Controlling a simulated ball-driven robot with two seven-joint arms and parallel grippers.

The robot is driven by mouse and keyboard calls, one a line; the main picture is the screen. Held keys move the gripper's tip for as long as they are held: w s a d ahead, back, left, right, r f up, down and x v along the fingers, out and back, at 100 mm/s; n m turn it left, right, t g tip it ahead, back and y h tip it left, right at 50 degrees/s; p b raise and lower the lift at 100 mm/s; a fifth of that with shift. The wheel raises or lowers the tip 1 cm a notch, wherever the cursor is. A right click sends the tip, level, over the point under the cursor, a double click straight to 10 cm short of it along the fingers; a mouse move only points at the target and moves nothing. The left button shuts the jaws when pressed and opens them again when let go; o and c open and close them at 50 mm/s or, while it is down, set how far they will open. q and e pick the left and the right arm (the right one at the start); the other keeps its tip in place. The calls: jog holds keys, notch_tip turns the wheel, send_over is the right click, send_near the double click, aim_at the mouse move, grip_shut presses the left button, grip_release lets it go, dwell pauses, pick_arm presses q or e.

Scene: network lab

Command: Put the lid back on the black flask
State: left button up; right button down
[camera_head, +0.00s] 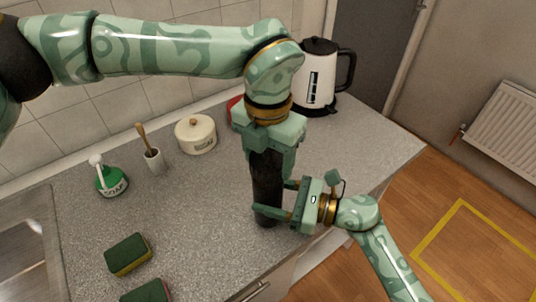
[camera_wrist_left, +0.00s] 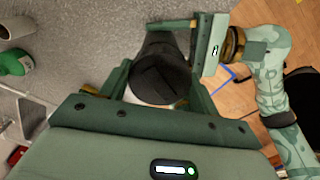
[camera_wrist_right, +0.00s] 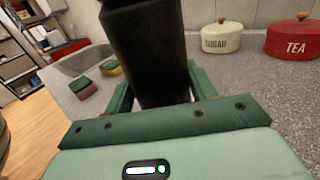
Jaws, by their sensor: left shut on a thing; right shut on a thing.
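The black flask (camera_head: 267,185) stands upright near the counter's front edge. My right gripper (camera_head: 277,200) comes in from the right, shut around its lower body. The flask also fills the middle of the right wrist view (camera_wrist_right: 150,50), between the fingers. My left gripper (camera_head: 268,152) points down from above, at the flask's top. In the left wrist view a dark round lid (camera_wrist_left: 160,82) with a raised bar sits between its fingers, which are shut on it. The lid is in line with the flask. Whether it is fully seated is hidden by the gripper.
A white kettle (camera_head: 318,80) stands behind my left gripper. A cream sugar pot (camera_head: 196,136), a brush holder (camera_head: 153,161) and a green soap bottle (camera_head: 111,181) stand along the wall. Sponges (camera_head: 127,255) lie at front left near the sink (camera_head: 25,262). A red tea pot (camera_wrist_right: 297,38) is behind.

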pick_arm(q)
jog(key=o, duration=1.2)
notch_tip(320, 180, up, 12)
pick_arm(e)
jog(key=shift+c, duration=2.1)
grip_release()
